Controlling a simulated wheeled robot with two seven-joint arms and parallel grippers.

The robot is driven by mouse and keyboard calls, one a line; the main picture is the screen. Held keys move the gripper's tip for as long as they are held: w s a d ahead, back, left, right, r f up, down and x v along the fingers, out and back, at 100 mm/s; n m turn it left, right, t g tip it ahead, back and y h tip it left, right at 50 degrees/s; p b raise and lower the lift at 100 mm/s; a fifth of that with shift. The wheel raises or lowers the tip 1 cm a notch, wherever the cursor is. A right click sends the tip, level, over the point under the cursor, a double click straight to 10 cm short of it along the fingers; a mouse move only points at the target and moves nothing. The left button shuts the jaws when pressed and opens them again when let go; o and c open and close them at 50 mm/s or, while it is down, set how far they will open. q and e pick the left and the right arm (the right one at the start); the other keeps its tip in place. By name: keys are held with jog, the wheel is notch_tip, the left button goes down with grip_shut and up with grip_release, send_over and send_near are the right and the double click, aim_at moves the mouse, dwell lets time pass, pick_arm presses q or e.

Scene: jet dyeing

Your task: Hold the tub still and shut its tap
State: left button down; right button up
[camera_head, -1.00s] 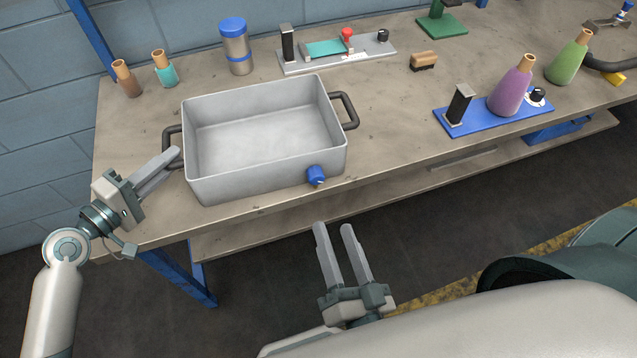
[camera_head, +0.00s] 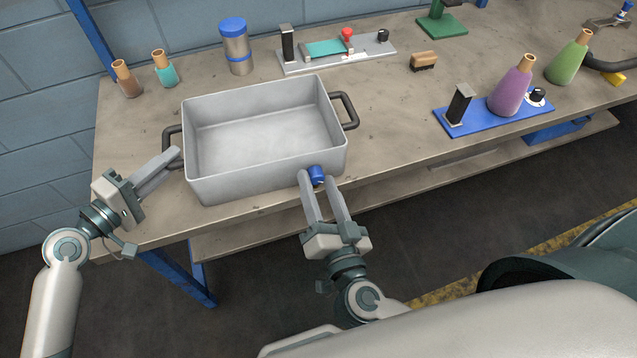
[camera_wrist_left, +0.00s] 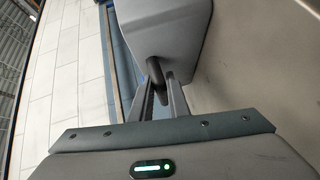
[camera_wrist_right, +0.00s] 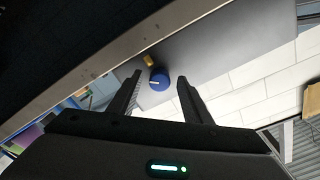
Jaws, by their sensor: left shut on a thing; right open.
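The grey rectangular tub (camera_head: 225,178) stands at the front left of the bench, empty inside, with a dark handle at each end. My left gripper (camera_head: 174,158) is shut on the tub's left handle (camera_head: 169,146); the left wrist view shows its fingers around the dark handle (camera_wrist_left: 155,70). The tap's blue knob (camera_head: 317,175) is on the tub's front wall near the right corner. My right gripper (camera_head: 320,184) is open, with its fingers on either side of the knob. In the right wrist view the blue knob (camera_wrist_right: 159,80), with a pale line, lies between the open fingertips, apparently touching neither.
Two small bottles (camera_head: 165,70) and a blue-lidded jar (camera_head: 235,48) stand behind the tub. A grey plate with a teal strip (camera_head: 335,50) is at the back. A blue board (camera_head: 480,122) with a purple flask (camera_head: 511,88) is to the right.

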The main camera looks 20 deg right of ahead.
jog(key=shift+w, duration=0.2)
jog(key=c, duration=1.1)
jog(key=shift+m, duration=0.5)
jog(key=m, duration=0.4)
jog(key=shift+m, duration=0.3)
jog(key=m, duration=0.4)
jog(key=shift+m, duration=0.4)
